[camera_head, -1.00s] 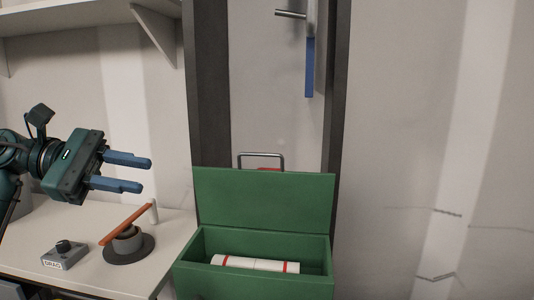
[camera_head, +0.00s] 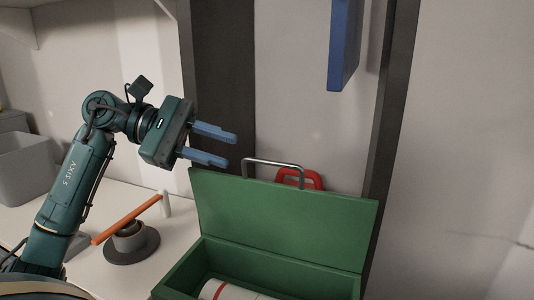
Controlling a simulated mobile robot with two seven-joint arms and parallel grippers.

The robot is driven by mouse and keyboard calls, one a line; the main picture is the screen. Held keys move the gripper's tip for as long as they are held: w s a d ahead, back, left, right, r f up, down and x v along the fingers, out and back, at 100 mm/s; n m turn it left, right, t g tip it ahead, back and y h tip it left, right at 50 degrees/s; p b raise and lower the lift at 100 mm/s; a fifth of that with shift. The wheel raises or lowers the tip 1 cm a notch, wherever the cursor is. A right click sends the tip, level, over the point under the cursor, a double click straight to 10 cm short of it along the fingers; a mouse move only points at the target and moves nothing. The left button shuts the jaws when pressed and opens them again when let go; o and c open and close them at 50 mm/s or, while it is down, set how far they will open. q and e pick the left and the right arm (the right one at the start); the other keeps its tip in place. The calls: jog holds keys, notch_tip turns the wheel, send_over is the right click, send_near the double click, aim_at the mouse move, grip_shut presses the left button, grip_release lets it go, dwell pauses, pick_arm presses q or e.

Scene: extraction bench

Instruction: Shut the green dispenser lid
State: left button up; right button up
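The green dispenser lid (camera_head: 280,215) stands open, raised at the back of the green dispenser box (camera_head: 270,268). A metal handle (camera_head: 273,162) shows above the lid's top edge. A white roll with a red band (camera_head: 228,291) lies inside the box, cut off by the bottom of the view. My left gripper (camera_head: 232,149) is open and empty. In the picture it is above and left of the lid, with its blue fingers pointing right and a gap to the lid. My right gripper is not in view.
On the white bench (camera_head: 88,210) left of the box, an orange bar (camera_head: 127,220) rests on a round grey stand (camera_head: 131,243). A grey bin (camera_head: 25,166) stands farther left. A red handle (camera_head: 300,179) and a hanging blue piece (camera_head: 344,45) are behind the lid.

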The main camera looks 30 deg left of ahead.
aim_at(261, 160)
pick_arm(q)
jog(key=p+x, duration=0.2)
jog(key=x, duration=0.5)
jog(key=shift+w+d, duration=0.2)
jog(key=shift+d, duration=0.05)
jog(key=shift+w+d+f+p, duration=0.2)
jog(key=shift+d+p, duration=0.15)
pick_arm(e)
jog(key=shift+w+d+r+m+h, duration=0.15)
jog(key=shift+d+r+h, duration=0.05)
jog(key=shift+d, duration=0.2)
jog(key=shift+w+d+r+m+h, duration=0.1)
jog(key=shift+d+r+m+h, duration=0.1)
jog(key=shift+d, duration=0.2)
pick_arm(q)
grip_shut()
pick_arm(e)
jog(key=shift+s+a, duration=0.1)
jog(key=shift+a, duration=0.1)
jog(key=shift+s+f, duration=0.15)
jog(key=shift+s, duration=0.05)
